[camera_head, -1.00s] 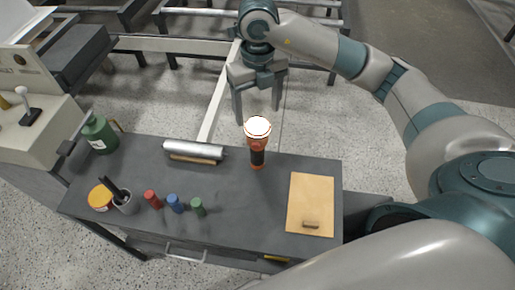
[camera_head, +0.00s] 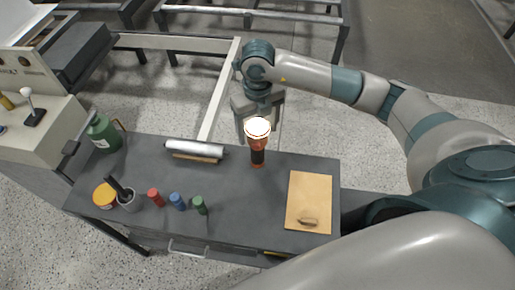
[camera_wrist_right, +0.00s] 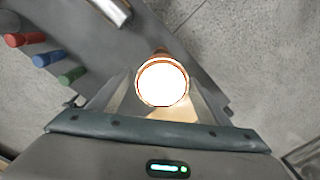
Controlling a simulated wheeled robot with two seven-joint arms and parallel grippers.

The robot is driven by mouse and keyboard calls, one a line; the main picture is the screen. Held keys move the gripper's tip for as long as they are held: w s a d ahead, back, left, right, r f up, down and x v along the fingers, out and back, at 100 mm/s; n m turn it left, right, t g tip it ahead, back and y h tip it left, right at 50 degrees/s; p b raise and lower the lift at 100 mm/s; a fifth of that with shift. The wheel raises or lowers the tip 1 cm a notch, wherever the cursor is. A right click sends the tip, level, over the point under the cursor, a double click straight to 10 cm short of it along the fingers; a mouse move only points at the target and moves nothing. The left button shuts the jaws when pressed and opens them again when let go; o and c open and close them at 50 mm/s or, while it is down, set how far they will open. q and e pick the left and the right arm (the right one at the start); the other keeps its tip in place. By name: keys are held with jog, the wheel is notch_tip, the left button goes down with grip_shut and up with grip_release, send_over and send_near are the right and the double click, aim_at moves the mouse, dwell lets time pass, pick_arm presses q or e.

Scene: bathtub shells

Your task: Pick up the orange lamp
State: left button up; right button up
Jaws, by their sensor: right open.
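The orange lamp (camera_head: 257,150) stands upright at the back edge of the grey table, with a black grip band and a bright white top. In the right wrist view the lamp (camera_wrist_right: 162,82) shows from above, its glowing top between my fingers. My right gripper (camera_head: 258,135) is open, with its fingers at the lamp's upper part, partly hidden behind the glowing top. I cannot tell whether the fingers touch it. My left gripper is not in view.
The grey table (camera_head: 240,205) also bears a silver roll (camera_head: 196,148), a wooden board (camera_head: 309,203), red, blue and green cylinders (camera_head: 177,201), a cup (camera_head: 128,202) and an orange-yellow tin (camera_head: 104,196). A green can (camera_head: 103,133) stands at the left.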

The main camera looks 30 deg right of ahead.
jog(key=shift+f+p, duration=0.6)
notch_tip(320, 180, down, 3)
jog(key=shift+d+p, duration=0.1)
jog(key=shift+p, duration=0.55)
jog(key=shift+f, duration=0.4)
jog(key=shift+w, duration=0.1)
jog(key=shift+c, duration=0.3)
jog(key=c, duration=1.4)
jog(key=shift+r, duration=0.15)
